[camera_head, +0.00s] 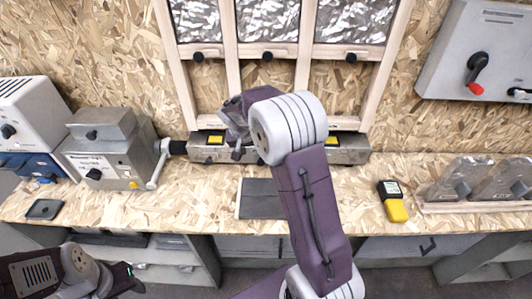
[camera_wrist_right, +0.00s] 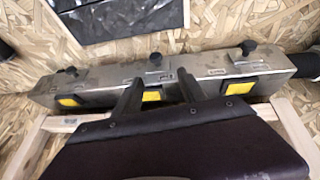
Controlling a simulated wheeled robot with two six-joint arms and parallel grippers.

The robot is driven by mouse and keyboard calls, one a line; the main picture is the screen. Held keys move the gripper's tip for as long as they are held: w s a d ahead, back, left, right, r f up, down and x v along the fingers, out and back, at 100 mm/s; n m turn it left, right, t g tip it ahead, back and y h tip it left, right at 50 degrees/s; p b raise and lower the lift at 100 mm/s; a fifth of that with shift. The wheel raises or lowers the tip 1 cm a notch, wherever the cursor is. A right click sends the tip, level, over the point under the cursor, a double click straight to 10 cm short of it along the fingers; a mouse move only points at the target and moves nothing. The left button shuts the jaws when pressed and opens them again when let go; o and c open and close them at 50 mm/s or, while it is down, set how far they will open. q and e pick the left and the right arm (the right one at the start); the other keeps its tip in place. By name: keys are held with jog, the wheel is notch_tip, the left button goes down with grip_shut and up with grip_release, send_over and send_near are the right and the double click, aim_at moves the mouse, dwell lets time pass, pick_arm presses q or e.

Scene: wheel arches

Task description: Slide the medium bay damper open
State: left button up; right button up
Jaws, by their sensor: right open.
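A grey metal duct box (camera_head: 350,150) runs along the back of the bench, below three framed bays. The wrist view shows it (camera_wrist_right: 105,85) upside down, with three sections, each with a black knob and a yellow label. Which section is the medium bay damper cannot be read. My right gripper (camera_head: 238,150) is open over the duct; its two dark fingers (camera_wrist_right: 160,82) are spread on either side of the middle section's knob (camera_wrist_right: 155,60), and contact cannot be judged. My left gripper (camera_head: 130,280) is low at the left, away from the duct, its jaws unclear.
A grey machine box (camera_head: 105,160) with a lever stands left of the duct, joined by a black hose (camera_head: 176,147). A dark mat (camera_head: 262,198) lies in front of the duct. A yellow meter (camera_head: 395,203) lies to the right. A wall box (camera_head: 480,50) hangs upper right.

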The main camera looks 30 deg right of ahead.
aim_at(261, 163)
jog(key=shift+g, duration=0.3)
jog(key=x, duration=0.7)
jog(key=s+x, duration=0.1)
jog(key=x, duration=0.3)
jog(key=shift+f, duration=0.15)
grip_shut()
dwell(0.8)
